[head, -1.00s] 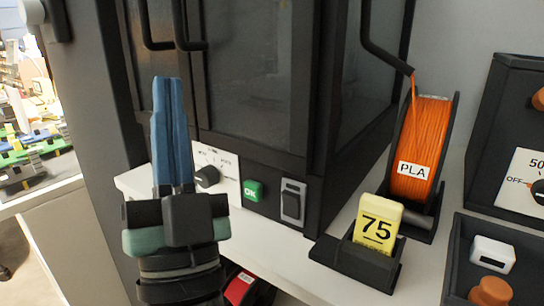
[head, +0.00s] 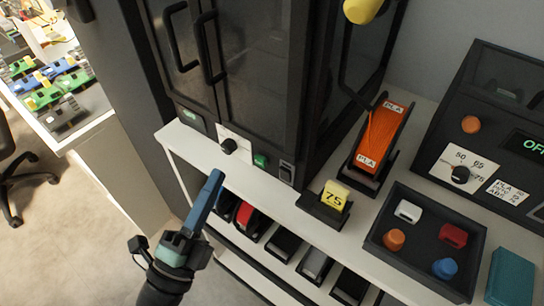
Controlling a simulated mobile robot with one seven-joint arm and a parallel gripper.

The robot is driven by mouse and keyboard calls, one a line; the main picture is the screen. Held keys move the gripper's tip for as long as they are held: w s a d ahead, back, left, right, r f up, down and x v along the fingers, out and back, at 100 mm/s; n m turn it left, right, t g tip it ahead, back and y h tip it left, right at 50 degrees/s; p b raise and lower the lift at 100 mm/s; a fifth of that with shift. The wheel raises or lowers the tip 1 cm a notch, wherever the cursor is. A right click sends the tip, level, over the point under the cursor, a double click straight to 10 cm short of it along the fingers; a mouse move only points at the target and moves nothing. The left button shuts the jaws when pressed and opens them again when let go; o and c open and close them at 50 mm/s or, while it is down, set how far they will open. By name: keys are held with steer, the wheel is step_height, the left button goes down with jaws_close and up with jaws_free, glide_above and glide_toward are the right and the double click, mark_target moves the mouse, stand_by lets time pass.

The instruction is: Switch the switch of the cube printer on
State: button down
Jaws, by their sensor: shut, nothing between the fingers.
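The cube printer (head: 245,80) is a dark cabinet with glass doors, standing on a white shelf. A grey rocker switch (head: 286,172) is set low on its front, right of a green button (head: 260,160) and a black knob (head: 229,146). The switch is too small here to tell its position. My gripper (head: 215,175) has blue fingers, shut and empty. In the picture it lies to the left of and slightly below the switch, apart from it, in front of the shelf edge.
An orange PLA spool (head: 378,140) and a yellow "75" block (head: 336,195) in a black holder stand right of the printer. A dark tray (head: 400,250) of coloured pieces and a control box (head: 490,140) are further right. Several dark items fill the lower shelf.

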mark_target(285, 173)
steer(key=s+d+f+m+g+h+p, duration=0.1)
steer(key=s+f+m+g+p, duration=0.1)
steer(key=s+f+g+p, duration=0.3)
steer(key=s+p, duration=0.1)
steer(key=s, duration=0.2)
steer(key=shift+s+d+f, duration=0.2)
steer(key=shift+s+d, duration=0.05)
steer(key=shift+d, duration=0.05)
steer(key=shift+w, duration=0.1)
steer(key=p+x, duration=0.1)
steer(key=x, duration=0.6)
steer(key=p+x, duration=0.2)
steer(key=x, duration=0.5)
steer(key=shift+r, duration=0.2)
